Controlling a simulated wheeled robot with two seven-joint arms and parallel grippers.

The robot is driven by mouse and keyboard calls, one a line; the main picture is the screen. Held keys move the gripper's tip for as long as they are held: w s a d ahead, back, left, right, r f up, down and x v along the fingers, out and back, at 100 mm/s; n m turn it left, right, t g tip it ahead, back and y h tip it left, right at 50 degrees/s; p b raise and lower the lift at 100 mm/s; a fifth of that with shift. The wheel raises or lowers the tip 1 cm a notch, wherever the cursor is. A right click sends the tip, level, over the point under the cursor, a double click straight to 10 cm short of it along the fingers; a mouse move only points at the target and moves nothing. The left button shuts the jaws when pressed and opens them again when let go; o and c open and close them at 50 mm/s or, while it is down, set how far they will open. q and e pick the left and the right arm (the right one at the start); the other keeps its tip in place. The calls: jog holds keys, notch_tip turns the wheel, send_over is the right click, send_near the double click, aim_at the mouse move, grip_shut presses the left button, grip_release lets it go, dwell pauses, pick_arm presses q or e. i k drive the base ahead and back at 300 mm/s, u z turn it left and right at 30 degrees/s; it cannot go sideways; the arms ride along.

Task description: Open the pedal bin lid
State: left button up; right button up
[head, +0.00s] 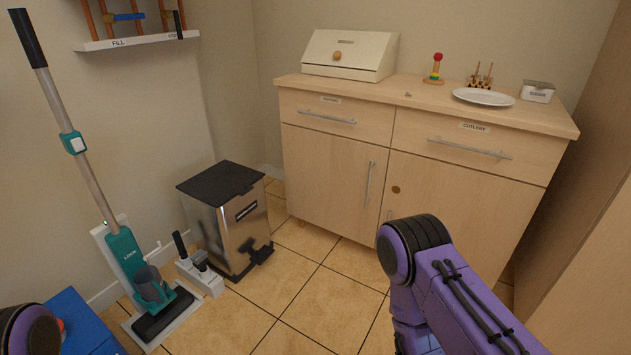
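The pedal bin (231,229) stands on the tiled floor at the left of centre in the head view. It has a shiny metal body, a dark front label and a black lid (221,181), which lies shut. Its black pedal (261,254) sticks out low at the front. My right arm, purple and black, comes in at the lower right, apart from the bin, with its gripper out of view. Only a rounded part of my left arm shows at the lower left corner, and its gripper is out of view.
A teal upright vacuum (131,262) on a dock and a small grey block with black handles (202,275) stand left of the bin. A blue box (75,322) is at lower left. A wooden cabinet (330,182) stands to the right. Floor (320,295) before the bin is clear.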

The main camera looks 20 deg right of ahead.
aim_at(214, 187)
jog(key=z, duration=0.6)
jog(key=i, duration=1.25)
jog(key=u, duration=0.2)
